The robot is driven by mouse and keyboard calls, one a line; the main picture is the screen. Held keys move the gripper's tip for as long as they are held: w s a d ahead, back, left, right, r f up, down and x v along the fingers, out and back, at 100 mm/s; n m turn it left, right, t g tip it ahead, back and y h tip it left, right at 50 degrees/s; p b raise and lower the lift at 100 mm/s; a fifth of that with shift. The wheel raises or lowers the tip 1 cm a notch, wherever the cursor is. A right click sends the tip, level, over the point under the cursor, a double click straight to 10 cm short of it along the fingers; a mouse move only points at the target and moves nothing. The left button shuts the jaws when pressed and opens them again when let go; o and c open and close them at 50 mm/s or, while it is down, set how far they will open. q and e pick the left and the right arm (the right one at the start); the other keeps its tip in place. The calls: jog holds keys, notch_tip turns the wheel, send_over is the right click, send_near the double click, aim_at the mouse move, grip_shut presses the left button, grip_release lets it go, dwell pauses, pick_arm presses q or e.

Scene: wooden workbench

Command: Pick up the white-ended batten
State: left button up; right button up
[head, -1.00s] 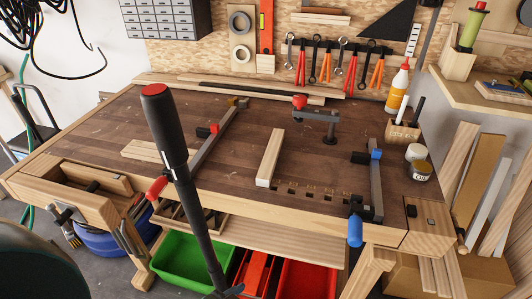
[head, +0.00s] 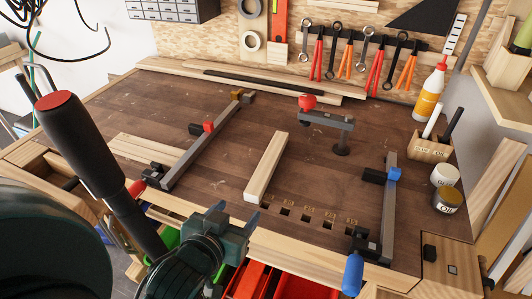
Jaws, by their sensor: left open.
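The white-ended batten (head: 268,165) is a short pale wooden bar lying flat on the dark workbench top (head: 225,165), near the middle. Its white end faces the front edge of the bench, just left of a row of square holes. My left gripper (head: 232,218) is low in the picture, in front of the bench's front edge. It is open and apart from the batten, a little below and left of the white end. My right gripper does not show.
A bar clamp with a red knob (head: 208,127) lies left of the batten, and a blue-handled clamp (head: 353,274) right of it. A red-topped hold-down (head: 327,119) stands behind. Another pale board (head: 148,150) lies at left. Bench top around the batten is clear.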

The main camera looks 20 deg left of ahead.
aim_at(255, 186)
pick_arm(q)
jog(key=x, duration=1.3)
jog(key=shift+w+a+r+p, duration=0.1)
jog(key=shift+a+r+p, duration=0.05)
jog(key=shift+r+p, duration=0.2)
jog(key=c, duration=1.1)
